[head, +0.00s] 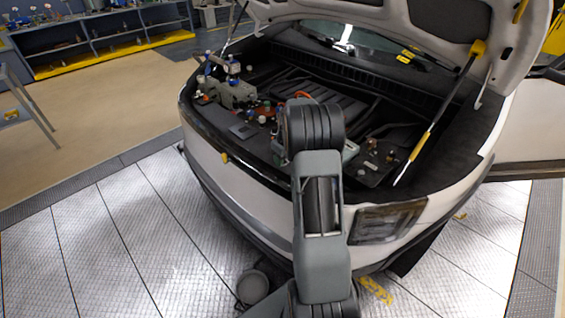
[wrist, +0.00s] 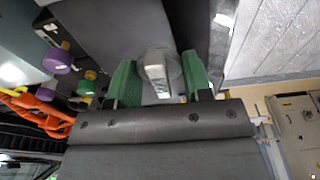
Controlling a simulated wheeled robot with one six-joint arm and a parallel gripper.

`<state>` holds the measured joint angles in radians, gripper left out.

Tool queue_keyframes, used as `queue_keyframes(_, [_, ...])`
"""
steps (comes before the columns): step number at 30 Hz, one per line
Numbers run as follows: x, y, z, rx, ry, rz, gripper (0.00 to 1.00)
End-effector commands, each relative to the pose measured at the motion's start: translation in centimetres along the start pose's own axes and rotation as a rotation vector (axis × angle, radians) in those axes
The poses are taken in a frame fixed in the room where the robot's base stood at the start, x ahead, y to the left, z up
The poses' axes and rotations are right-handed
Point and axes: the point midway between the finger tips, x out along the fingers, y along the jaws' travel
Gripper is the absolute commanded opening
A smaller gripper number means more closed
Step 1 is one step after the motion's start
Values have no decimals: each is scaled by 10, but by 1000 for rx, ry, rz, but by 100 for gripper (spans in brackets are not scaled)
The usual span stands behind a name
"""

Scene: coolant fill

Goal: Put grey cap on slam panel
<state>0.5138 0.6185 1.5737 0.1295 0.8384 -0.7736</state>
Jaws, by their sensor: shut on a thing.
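My gripper (wrist: 158,82) shows in the wrist view with two green fingers. They are shut on a grey cap (wrist: 157,70), a small rounded grey piece between the fingertips. A dark grey surface, which looks like the slam panel (wrist: 105,25), lies behind the cap. I cannot tell whether the cap touches it. In the head view, the slam panel (head: 240,131) runs along the front of the open engine bay. My arm reaches over it and hides my gripper and the cap there.
Purple caps (wrist: 58,61) and orange hoses (wrist: 35,108) lie left of my gripper in the wrist view. The raised hood (head: 375,18) and its yellow-and-black strut (head: 440,112) stand over the bay. The metal floor (head: 120,240) left of the car is clear.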

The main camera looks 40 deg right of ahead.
Motion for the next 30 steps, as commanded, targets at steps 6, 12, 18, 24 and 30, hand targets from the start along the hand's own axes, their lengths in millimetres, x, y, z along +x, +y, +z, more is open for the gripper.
queue_keyframes(6, [11, 3, -6, 0, 0, 0, 30])
queue_keyframes(12, [32, 5, -7, 2, -2, -2, 30])
queue_keyframes(18, [47, 5, -5, 1, 0, 0, 30])
queue_keyframes(24, [48, 5, -5, 0, 1, 0, 30])
queue_keyframes(30, [52, 5, -4, 0, 0, 0, 30])
